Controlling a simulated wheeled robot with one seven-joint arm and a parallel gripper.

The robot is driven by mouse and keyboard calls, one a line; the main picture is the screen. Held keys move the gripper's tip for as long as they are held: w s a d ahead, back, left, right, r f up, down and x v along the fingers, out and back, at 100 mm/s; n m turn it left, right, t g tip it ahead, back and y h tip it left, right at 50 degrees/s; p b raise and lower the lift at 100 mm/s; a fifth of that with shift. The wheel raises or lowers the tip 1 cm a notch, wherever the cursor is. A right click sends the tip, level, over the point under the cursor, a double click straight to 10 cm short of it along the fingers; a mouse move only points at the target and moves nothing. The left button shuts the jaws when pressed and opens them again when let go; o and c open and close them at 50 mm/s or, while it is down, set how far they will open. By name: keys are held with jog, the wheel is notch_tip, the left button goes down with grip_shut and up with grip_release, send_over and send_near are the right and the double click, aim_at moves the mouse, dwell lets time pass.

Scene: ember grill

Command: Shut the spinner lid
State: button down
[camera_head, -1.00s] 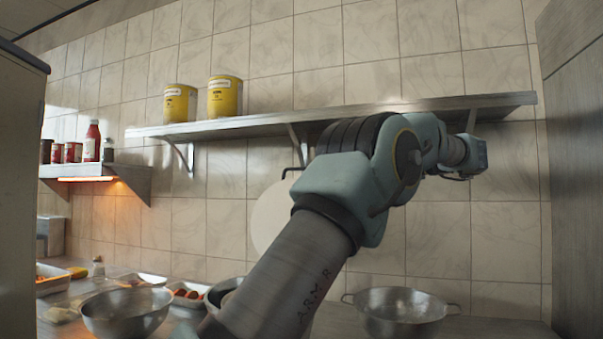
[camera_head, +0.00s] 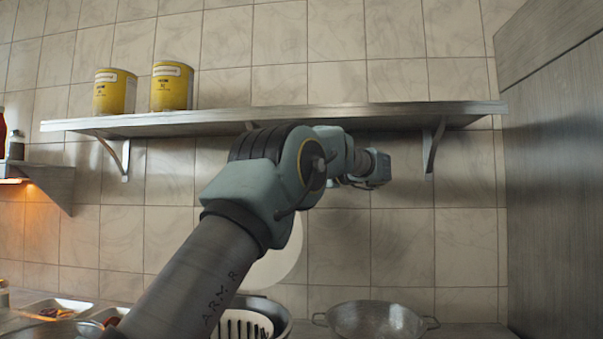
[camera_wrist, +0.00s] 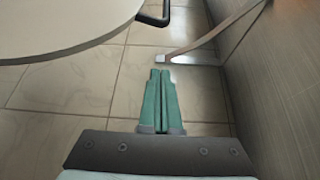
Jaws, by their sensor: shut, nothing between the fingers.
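The spinner's dark-rimmed bowl with a white slotted basket (camera_head: 240,324) stands on the counter at the bottom of the head view, partly hidden by my arm. Its pale round lid (camera_head: 278,265) stands raised behind the bowl, partly behind my arm. In the wrist view the lid (camera_wrist: 60,25) fills the upper left, with a black handle (camera_wrist: 153,18) by its edge. My gripper (camera_wrist: 160,75) has its green fingers together and empty, apart from the lid, below and right of it in that picture. In the head view the fingers cannot be made out.
A metal colander (camera_head: 375,319) stands right of the spinner. A wall shelf (camera_head: 300,117) with two yellow cans (camera_head: 172,86) runs above my arm. Food trays (camera_head: 55,308) lie at the left. A grey panel (camera_head: 555,180) closes off the right side.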

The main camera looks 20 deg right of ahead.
jog(key=a, duration=0.2)
jog(key=w+a+p, duration=0.2)
jog(key=a, duration=0.1)
jog(key=shift+a, duration=0.3)
dwell(0.4)
